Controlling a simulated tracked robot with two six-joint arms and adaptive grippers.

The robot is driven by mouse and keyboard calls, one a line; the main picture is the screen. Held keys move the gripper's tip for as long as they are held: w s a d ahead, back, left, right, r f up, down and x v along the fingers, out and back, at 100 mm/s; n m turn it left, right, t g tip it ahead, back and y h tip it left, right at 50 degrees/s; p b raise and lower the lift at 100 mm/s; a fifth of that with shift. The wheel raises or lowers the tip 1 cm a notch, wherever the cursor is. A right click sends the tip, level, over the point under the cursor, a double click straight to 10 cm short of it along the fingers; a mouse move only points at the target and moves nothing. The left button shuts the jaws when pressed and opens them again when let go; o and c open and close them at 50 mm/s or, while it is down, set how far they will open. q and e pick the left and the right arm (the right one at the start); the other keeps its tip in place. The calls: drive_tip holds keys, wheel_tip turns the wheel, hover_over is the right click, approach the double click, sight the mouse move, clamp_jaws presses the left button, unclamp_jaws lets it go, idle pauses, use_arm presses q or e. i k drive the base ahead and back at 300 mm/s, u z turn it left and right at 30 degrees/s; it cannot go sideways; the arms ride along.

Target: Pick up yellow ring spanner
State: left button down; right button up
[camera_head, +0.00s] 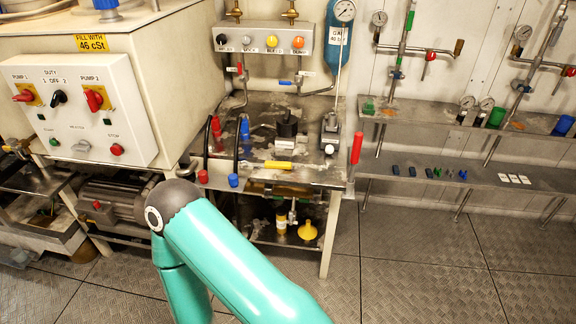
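A small yellow bar-shaped thing (278,165) lies flat near the front edge of the metal workbench (315,176). It may be the yellow ring spanner, but its ring ends are too small to make out. No other yellow tool shows clearly on the bench top. Neither of my grippers is in view. Only a teal arm of mine shows, at the bottom centre, with its dark elbow in front of the lower left of the bench.
A control panel (80,108) is on the left. A yellow funnel (307,230) sits below the bench. The floor to the right is clear.

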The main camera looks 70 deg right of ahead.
sight(268, 164)
drive_tip(key=u, duration=1.8)
drive_tip(key=i, duration=0.1)
drive_tip(key=z, duration=3.4)
drive_tip(key=i, duration=0.5)
drive_tip(key=z, duration=0.15)
drive_tip(key=i, duration=0.55)
drive_tip(key=u, duration=0.2)
drive_tip(key=k, duration=0.9)
drive_tip(key=z, duration=0.15)
drive_tip(key=i, duration=0.9)
drive_tip(key=u, duration=0.1)
